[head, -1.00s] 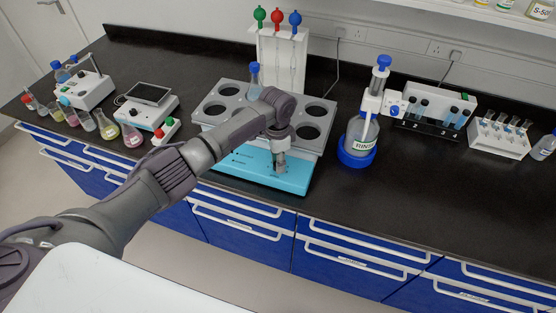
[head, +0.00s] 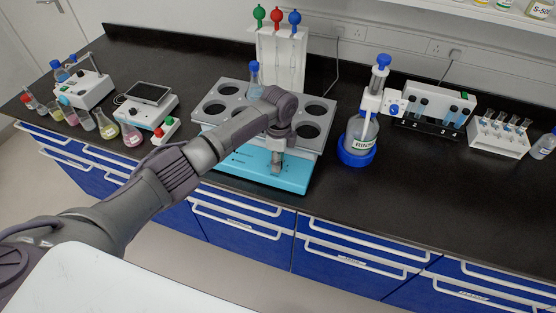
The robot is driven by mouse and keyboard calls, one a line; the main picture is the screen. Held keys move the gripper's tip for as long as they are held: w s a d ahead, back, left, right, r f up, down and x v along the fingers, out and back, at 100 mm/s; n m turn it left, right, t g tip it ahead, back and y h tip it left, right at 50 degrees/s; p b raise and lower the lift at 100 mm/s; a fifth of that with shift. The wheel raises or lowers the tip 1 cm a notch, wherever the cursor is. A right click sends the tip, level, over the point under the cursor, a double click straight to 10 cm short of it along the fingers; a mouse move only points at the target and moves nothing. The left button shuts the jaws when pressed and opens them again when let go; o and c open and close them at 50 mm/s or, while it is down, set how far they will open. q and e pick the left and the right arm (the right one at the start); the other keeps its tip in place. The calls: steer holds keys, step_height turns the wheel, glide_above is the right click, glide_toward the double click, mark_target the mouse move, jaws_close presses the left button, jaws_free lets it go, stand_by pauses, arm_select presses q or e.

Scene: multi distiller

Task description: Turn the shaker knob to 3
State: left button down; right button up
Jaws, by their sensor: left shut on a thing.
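The shaker (head: 222,116) stands on the black bench, with a grey top plate with several round holes and a light blue front panel (head: 245,160). A small flask with a blue cap (head: 254,78) stands in one of the back holes. My left gripper (head: 277,168) points down at the blue panel, shut on the shaker knob. The gripper covers the knob and any numbers around it, so its setting cannot be read. My right gripper is not in view.
A bottle marked RINSE (head: 362,133) stands in a blue base right of the shaker. Left are a scale (head: 147,103) and several coloured flasks. Bare bench lies in front of the bottle.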

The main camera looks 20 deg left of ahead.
arm_select(q)
steer(key=shift+w+r, duration=0.1)
stand_by(0.3)
steer(key=c, duration=0.9)
jaws_free()
steer(key=shift+o, duration=0.2)
step_height(320, 180, up, 12)
steer(key=shift+w, duration=0.2)
